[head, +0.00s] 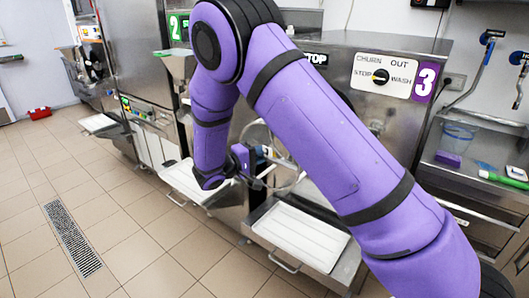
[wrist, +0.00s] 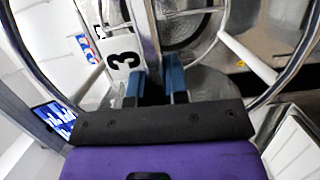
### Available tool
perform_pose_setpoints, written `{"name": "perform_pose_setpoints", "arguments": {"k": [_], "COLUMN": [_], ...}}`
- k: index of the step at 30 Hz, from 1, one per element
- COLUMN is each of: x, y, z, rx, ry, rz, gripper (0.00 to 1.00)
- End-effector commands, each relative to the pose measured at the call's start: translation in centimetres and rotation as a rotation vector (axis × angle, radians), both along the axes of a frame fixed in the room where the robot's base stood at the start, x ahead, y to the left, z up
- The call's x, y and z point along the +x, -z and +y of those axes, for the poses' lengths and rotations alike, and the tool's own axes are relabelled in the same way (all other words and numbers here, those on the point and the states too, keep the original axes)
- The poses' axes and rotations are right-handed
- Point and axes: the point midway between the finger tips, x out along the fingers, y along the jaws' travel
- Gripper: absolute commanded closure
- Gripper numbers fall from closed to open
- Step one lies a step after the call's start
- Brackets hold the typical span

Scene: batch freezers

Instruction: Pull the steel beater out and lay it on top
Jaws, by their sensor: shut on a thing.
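The steel beater (wrist: 249,55) shows in the wrist view as a large ring of bright tube with spokes and a middle bar. My gripper (wrist: 154,82) has its two blue fingers closed on that middle bar. In the head view my gripper (head: 262,152) is at the front of machine 3, and part of the beater's curved tube (head: 291,180) shows beside it. My arm hides much of the beater and the barrel mouth there. Machine 3 (head: 345,68) has a flat steel top, partly hidden by my arm. I cannot tell whether the beater is clear of the barrel.
A white drip tray (head: 302,237) juts out low in front of machine 3, and another tray (head: 186,181) is to its left. A sink bench (head: 472,175) with cleaning things stands at the right. A floor drain (head: 72,238) lies in the open tiled floor at the left.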

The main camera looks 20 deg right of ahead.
Motion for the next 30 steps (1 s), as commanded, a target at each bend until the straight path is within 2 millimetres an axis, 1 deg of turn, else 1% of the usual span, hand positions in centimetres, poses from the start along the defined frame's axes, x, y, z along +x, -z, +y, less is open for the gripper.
{"name": "perform_pose_setpoints", "arguments": {"k": [30], "x": [-3.3], "y": [0.0], "z": [5.1], "rx": [0.000], "ry": [-0.002], "rz": [-0.001], "gripper": [1.00]}}
